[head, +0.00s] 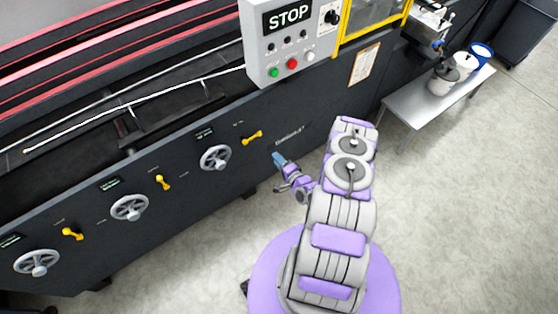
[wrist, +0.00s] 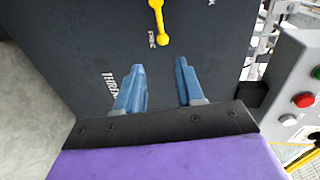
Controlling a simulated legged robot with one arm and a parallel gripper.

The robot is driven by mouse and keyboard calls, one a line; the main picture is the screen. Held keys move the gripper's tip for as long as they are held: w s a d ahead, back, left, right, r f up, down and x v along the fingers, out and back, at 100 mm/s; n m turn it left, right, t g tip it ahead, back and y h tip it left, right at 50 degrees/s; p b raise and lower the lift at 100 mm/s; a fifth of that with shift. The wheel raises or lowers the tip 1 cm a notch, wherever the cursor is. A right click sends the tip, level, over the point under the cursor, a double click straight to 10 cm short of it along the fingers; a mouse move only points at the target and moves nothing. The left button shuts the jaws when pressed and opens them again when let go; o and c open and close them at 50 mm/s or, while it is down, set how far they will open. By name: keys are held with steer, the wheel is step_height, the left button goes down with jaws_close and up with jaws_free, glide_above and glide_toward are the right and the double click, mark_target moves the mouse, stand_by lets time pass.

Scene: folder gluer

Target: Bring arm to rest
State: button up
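My arm, grey and purple, shows in the head view, standing up from my round purple base. My gripper (head: 279,160) is to the left of the arm, in front of the dark machine panel (head: 195,185). In the wrist view my gripper (wrist: 160,85) shows two blue fingers with a clear gap between them. Nothing is between the fingers. The dark panel lies beyond the fingertips, with a yellow lever (wrist: 158,22) past them. I cannot tell the exact distance from the fingers to the panel.
The control box (head: 290,45) with a STOP sign and buttons juts out above the panel. Handwheels (head: 215,158) and yellow levers (head: 252,138) line the panel. A small grey table (head: 425,105) with containers stands at the right. The floor (head: 460,220) at the right is clear.

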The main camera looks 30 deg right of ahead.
stand_by(0.6)
steer(key=w+d+r+n+g, duration=0.1)
steer(key=w+r+n+g, duration=0.3)
steer(key=r, duration=0.5)
steer(key=w+r+n+g, duration=0.35)
steer(key=r+n, duration=0.25)
steer(key=r, duration=0.3)
steer(key=s+a+r+n+g+h, duration=0.1)
steer(key=s+a+r+g, duration=0.15)
steer(key=s+r, duration=0.4)
steer(key=s+a+r+n+g+h, duration=0.15)
steer(key=s+a+r, duration=0.25)
steer(key=r, duration=0.5)
steer(key=s+a+r+n+g, duration=0.1)
steer(key=s+a+r, duration=0.3)
steer(key=s, duration=0.5)
steer(key=s+a+r+n+g+y, duration=0.1)
steer(key=s+a+r, duration=0.4)
steer(key=s, duration=0.5)
steer(key=s+a+r+n+g+y, duration=0.1)
steer(key=s+a+r+g, duration=0.3)
steer(key=s, duration=0.6)
steer(key=shift+a+r+n, duration=0.2)
steer(key=shift+a+n, duration=0.6)
steer(key=shift+n, duration=0.05)
